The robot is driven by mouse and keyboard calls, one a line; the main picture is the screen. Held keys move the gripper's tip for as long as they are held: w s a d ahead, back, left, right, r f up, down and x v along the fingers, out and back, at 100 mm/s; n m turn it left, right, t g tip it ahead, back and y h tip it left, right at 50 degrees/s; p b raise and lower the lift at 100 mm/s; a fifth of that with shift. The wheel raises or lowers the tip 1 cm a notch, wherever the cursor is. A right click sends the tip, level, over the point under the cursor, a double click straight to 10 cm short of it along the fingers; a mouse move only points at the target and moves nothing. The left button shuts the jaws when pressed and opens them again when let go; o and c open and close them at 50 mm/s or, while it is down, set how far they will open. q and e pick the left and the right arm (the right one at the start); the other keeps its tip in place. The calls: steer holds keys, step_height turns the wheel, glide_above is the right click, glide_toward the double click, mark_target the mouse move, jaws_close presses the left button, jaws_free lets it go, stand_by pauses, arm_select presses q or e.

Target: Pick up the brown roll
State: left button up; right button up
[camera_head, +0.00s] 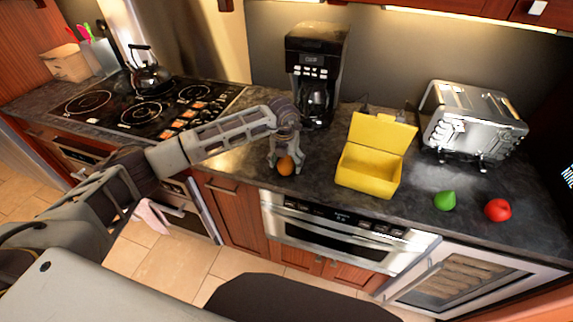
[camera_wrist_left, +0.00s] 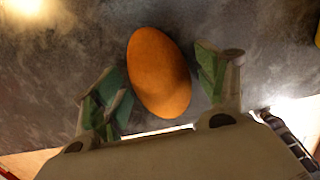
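The brown roll (camera_head: 286,165) is a smooth orange-brown oval on the dark countertop, near its front edge and left of the yellow box. My left gripper (camera_head: 284,164) reaches down over it. In the left wrist view the roll (camera_wrist_left: 159,73) lies between the two green-padded fingers of the left gripper (camera_wrist_left: 163,90). The fingers are spread, with a visible gap on each side of the roll. My right gripper does not show in either view.
An open yellow box (camera_head: 368,172) stands right of the roll. A coffee maker (camera_head: 316,65) is behind, and a toaster (camera_head: 472,122) is at the right. A green pear-like fruit (camera_head: 444,201) and a red tomato-like item (camera_head: 498,210) lie at the right. A stove with a kettle (camera_head: 150,76) is left.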

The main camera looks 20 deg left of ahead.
mark_target(286, 160)
arm_select(q)
steer(key=c, duration=0.8)
steer(key=shift+c, duration=0.2)
steer(key=shift+r, duration=0.15)
steer(key=shift+r, duration=0.5)
step_height(286, 160, up, 8)
steer(key=shift+f+b, duration=0.15)
steer(key=shift+b, duration=0.65)
steer(key=shift+r, duration=0.5)
